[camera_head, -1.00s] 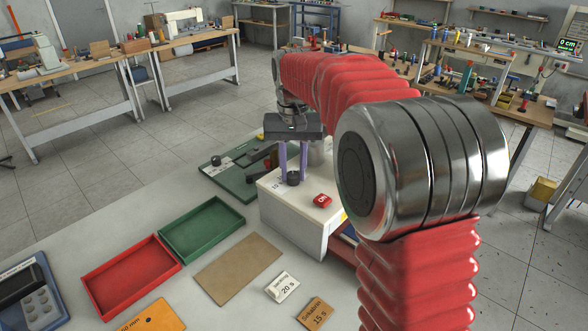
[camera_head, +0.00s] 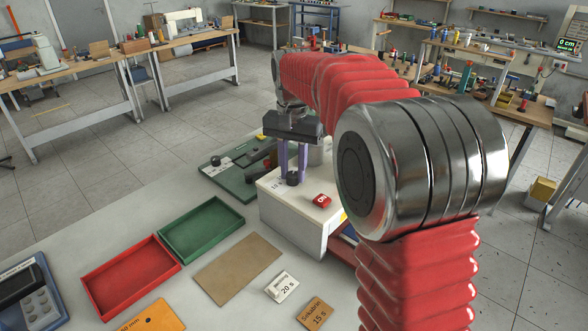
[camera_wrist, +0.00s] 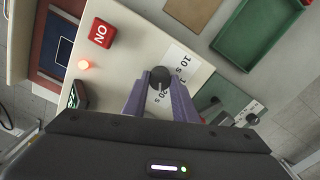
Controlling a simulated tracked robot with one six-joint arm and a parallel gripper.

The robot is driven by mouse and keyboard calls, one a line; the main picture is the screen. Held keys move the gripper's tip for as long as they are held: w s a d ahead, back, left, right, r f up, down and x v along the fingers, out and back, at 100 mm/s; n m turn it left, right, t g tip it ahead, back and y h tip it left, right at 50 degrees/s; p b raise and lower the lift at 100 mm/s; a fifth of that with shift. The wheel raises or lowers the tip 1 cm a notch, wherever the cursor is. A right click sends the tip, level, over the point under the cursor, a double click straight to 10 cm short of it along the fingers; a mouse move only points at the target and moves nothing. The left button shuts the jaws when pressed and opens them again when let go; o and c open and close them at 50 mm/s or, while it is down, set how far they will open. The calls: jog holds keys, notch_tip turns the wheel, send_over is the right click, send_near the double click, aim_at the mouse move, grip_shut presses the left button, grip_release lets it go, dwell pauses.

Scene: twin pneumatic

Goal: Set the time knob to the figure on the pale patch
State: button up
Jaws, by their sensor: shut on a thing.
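The dark round time knob (camera_head: 293,179) stands on top of a white box (camera_head: 292,231). It also shows in the wrist view (camera_wrist: 159,78), beside a white scale label (camera_wrist: 178,66) reading 10 s and 20 s. My gripper (camera_wrist: 159,88) points down, its two purple fingers shut on the knob from both sides. The knob's pointer direction is too small to tell. A pale patch (camera_head: 282,286) on the table reads 20 s. A tan patch (camera_head: 315,314) beside it reads 15 s.
A red ON button (camera_head: 321,200) sits on the box near the knob; a lit lamp (camera_wrist: 84,65) shows in the wrist view. Red (camera_head: 132,277) and green (camera_head: 162,228) trays and a brown mat (camera_head: 237,268) lie left of the box. A dark green board (camera_head: 232,185) lies behind.

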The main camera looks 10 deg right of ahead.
aim_at(292, 173)
jog(key=o, duration=1)
jog(key=shift+o, duration=0.2)
notch_tip(292, 173, up, 14)
jog(key=shift+f, duration=0.15)
jog(key=shift+w, duration=0.1)
